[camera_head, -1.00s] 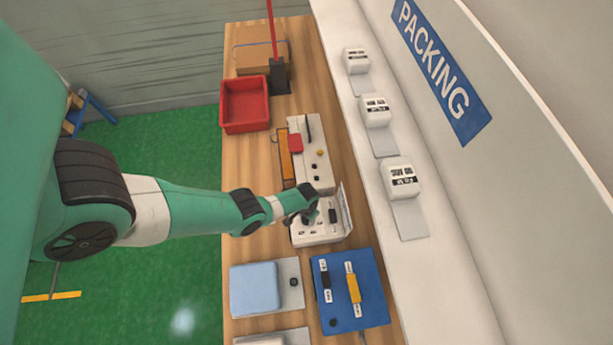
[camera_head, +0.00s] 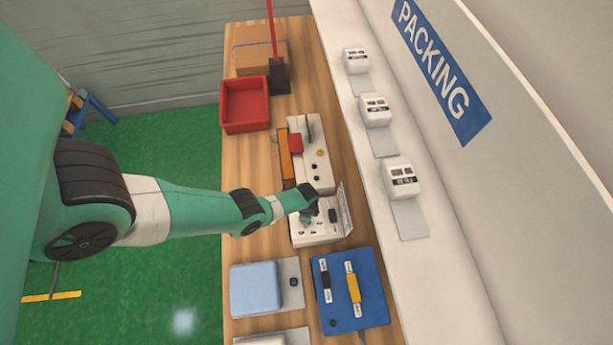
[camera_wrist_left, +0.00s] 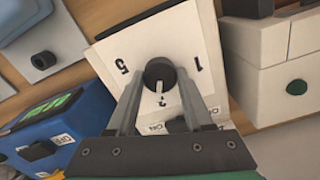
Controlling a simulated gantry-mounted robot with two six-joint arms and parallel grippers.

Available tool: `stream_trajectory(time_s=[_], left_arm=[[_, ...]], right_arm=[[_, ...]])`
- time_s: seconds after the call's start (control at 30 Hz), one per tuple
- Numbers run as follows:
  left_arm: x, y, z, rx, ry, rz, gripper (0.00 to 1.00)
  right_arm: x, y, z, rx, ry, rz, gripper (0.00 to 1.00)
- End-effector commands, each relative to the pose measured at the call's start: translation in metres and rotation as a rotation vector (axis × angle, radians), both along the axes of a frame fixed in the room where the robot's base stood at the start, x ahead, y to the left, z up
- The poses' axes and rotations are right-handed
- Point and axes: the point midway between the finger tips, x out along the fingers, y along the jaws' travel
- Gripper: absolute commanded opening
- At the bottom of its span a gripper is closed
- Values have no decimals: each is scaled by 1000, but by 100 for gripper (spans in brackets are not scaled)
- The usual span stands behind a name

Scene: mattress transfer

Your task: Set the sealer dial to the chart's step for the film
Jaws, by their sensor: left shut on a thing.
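The sealer's white dial box (camera_head: 318,232) stands on the wooden bench, with an upright white card (camera_head: 345,208) at its right edge; the card's print is too small to read. The wrist view shows the black dial (camera_wrist_left: 160,73) on the white face (camera_wrist_left: 118,52), with 5 printed left and 1 right. Its white pointer aims down the picture towards a figure partly hidden between the fingers. My left gripper (camera_wrist_left: 160,84) is shut on the dial, one finger on each side; it also shows over the box in the head view (camera_head: 309,213). My right gripper is out of view.
A long white unit (camera_head: 312,165) with a red block stands just behind the dial box. A blue box (camera_head: 335,312) with switches and a light-blue pad (camera_head: 254,289) lie in front. A red bin (camera_head: 245,104) is farther back. White labelled devices line the ledge at right.

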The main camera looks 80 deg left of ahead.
Motion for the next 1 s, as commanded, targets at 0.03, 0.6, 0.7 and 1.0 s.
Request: stream_trajectory(time_s=[0.03,0.6,0.7,1.0], left_arm=[[0,0,0,0,1,-41,0],[0,0,0,0,0,-551,0],[0,0,0,0,0,-617,0],[0,0,0,0,0,-735,0]], right_arm=[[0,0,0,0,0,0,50],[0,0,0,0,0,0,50],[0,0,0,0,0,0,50],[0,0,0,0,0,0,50]])
